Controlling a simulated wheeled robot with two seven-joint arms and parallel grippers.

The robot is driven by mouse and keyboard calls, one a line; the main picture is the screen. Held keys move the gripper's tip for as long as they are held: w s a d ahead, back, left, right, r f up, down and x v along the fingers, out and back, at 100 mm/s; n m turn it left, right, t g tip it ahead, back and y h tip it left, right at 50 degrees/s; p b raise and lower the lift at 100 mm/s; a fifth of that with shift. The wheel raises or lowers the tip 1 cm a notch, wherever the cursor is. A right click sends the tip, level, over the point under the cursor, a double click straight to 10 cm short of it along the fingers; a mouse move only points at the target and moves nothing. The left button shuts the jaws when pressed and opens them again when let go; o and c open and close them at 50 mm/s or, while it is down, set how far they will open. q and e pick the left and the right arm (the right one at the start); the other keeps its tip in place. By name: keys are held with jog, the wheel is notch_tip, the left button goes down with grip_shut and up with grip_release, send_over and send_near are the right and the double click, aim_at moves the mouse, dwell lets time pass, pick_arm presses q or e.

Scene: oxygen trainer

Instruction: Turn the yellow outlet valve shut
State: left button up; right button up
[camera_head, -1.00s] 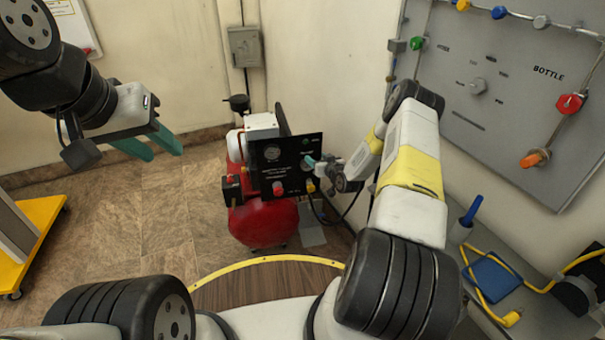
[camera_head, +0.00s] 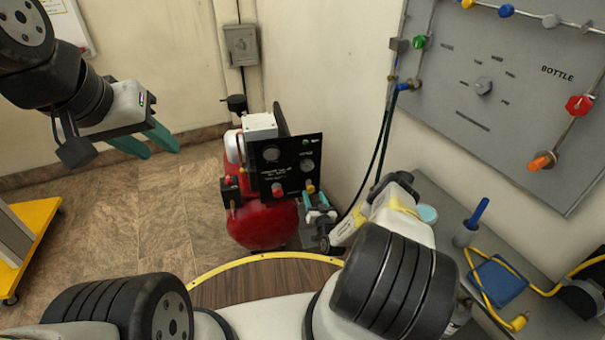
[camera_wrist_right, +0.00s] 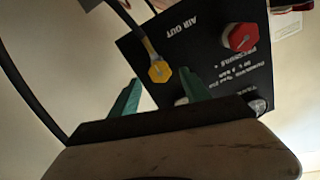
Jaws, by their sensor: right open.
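The yellow outlet valve (camera_head: 310,187) is a small knob at the lower right of the compressor's black panel (camera_head: 290,170). In the right wrist view the yellow knob (camera_wrist_right: 160,72) sits by the "AIR OUT" lettering, just past the fingertips and between their lines. My right gripper (camera_head: 316,200) is open and empty, just below the knob; its two green fingers (camera_wrist_right: 160,92) also show in the wrist view. I see no contact with the knob. My left gripper (camera_head: 161,151) is open and empty, raised at the upper left, far from the panel.
A red knob (camera_head: 278,190) sits left of the yellow one, also in the wrist view (camera_wrist_right: 240,38). The red tank (camera_head: 258,226) stands below the panel. Dark hoses (camera_head: 381,140) hang to the right. A grey bench (camera_head: 445,205) and wall board (camera_head: 470,125) are at the right.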

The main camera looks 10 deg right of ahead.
aim_at(311, 190)
jog(key=shift+w, duration=1.65)
jog(key=shift+c, duration=0.4)
grip_shut()
